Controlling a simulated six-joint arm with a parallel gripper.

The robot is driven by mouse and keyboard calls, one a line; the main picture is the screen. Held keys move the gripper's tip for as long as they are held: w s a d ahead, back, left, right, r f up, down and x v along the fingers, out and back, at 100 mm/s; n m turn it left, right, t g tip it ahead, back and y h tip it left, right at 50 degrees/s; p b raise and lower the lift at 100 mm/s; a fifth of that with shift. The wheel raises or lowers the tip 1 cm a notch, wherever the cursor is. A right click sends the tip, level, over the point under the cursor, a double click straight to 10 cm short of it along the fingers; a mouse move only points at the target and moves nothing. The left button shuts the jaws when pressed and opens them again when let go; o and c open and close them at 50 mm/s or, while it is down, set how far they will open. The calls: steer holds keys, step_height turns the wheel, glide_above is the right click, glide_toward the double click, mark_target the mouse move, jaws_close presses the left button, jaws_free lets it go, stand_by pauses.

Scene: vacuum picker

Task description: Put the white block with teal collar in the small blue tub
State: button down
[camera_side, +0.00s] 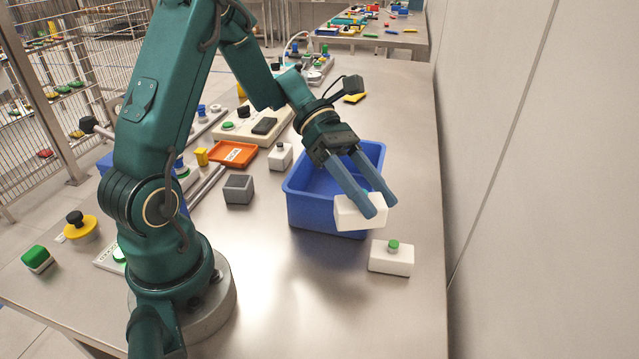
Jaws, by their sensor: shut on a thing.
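My gripper (382,206) is shut on a white block (350,213), held at the near right rim of the blue tub (300,208). A bit of teal shows at the block's top between the fingers; the rest of the collar is hidden. The block overlaps the tub's near wall in the picture, and I cannot tell whether it touches the rim. The tub stands on the metal table, and the part of its inside that shows looks empty.
A white block with a green button (391,258) lies right of the tub. Left of the tub are a white block with a dark top (280,157), a grey box (238,189) and an orange tray (233,153). A wall runs along the right.

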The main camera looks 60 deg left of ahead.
steer(key=w+a+r+n+t+y, duration=0.3)
steer(key=a+n, duration=0.2)
steer(key=a, duration=0.2)
steer(key=w+a+r+n+t+y, duration=0.3)
steer(key=a+n+t, duration=0.1)
steer(key=a, duration=0.3)
steer(key=w+a+r+n+t+y, duration=0.3)
steer(key=w+a+n, duration=0.15)
steer(key=a, duration=0.25)
step_height(320, 180, down, 8)
steer(key=s, duration=0.1)
steer(key=shift+r, duration=0.2)
steer(key=shift+a+f, duration=0.1)
steer(key=shift+f, duration=0.5)
steer(key=shift+c, duration=0.3)
jaws_free()
